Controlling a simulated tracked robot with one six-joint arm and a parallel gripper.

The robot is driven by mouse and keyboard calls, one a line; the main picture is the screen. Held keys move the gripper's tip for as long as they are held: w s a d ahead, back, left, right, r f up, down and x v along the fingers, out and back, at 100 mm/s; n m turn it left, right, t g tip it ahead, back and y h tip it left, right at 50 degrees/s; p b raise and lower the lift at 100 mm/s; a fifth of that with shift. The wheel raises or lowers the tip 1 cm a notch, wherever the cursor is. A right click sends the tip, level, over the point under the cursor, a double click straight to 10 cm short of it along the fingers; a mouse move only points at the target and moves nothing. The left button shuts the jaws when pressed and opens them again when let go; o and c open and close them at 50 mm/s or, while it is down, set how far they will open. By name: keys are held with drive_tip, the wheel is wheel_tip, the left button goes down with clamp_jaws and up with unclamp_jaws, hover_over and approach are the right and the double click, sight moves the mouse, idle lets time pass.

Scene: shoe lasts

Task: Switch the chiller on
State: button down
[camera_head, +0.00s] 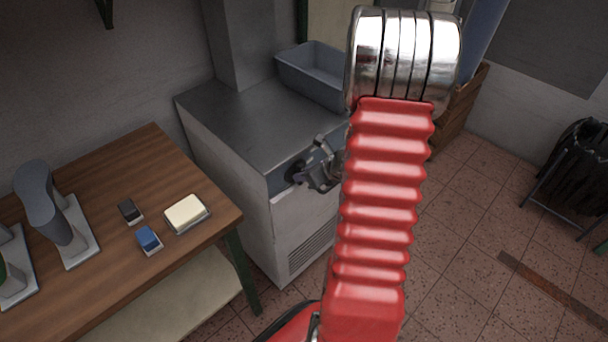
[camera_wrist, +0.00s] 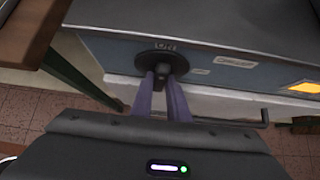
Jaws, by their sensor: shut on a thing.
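The chiller (camera_head: 235,130) is a grey metal cabinet with a flat top and a blue-grey control strip, right of the wooden table. Its round black knob (camera_wrist: 163,62) is on that strip in the wrist view. In the head view my gripper (camera_head: 303,174) is at the chiller's front, partly hidden by my red arm. An amber light (camera_wrist: 305,87) glows on the strip's right.
A wooden table (camera_head: 120,190) on the left holds shoe lasts (camera_head: 55,210), a blue block (camera_head: 149,239), a dark block (camera_head: 130,211) and a cream block in a tray (camera_head: 187,213). A grey bin (camera_head: 314,76) stands on the chiller. Tiled floor on the right is mostly clear.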

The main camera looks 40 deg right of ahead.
idle(0.4)
drive_tip(key=c, duration=1.7)
unclamp_jaws()
drive_tip(key=shift+a+v, duration=0.2)
drive_tip(key=shift+v, duration=6.6)
